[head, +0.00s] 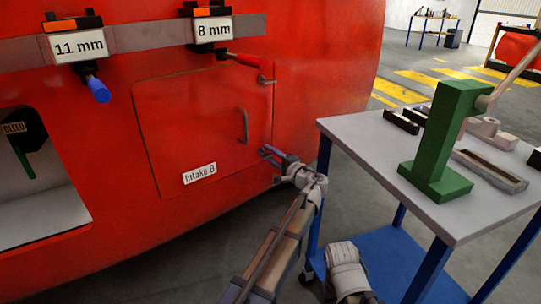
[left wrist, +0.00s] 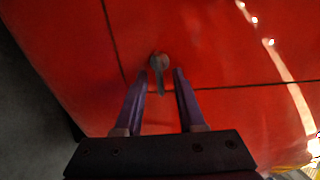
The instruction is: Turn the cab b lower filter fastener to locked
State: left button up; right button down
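The red intake hatch (head: 195,125), labelled "Intake B", is closed on the red cab. The lower filter fastener (left wrist: 160,62) is a round grey head with a narrow tab, near the hatch's corner in the left wrist view. There its tab points toward my gripper's base. My left gripper (head: 266,153) is at the hatch's lower right edge in the head view. In the left wrist view its two purple fingers (left wrist: 160,85) are spread, one on each side of the tab, with gaps visible. In the head view the gripper hides the fastener.
An upper fastener (head: 265,80) and a grey handle (head: 243,126) are on the hatch's right side. Tools hang at the "11 mm" sign (head: 80,46) and "8 mm" sign (head: 213,29). A cart (head: 350,132) with a green stand (head: 443,140) is close on the right.

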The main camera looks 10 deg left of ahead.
pick_arm(q)
jog(key=v, duration=0.7)
jog(key=shift+s+d, duration=0.25)
jog(key=shift+d, duration=0.05)
jog(key=s+a+f+n+g+h, duration=0.3)
jog(key=s+a+f+g+h, duration=0.1)
jog(key=s+f, duration=0.5)
jog(key=s+a+f+n+g+h, duration=0.3)
jog(key=s+a+f+g+h, duration=0.1)
jog(key=s+f, duration=0.45)
jog(key=s+d+f+n+g+h, duration=0.2)
jog(key=s+d+f+h, duration=0.3)
jog(key=s, duration=0.5)
jog(key=s+d+m+g, duration=0.1)
jog(key=s+d+m, duration=0.35)
jog(key=d, duration=0.75)
notch_tip(320, 180, up, 39)
jog(key=p, duration=3.8)
jog(key=shift+s+d, duration=0.2)
jog(key=shift+s, duration=0.2)
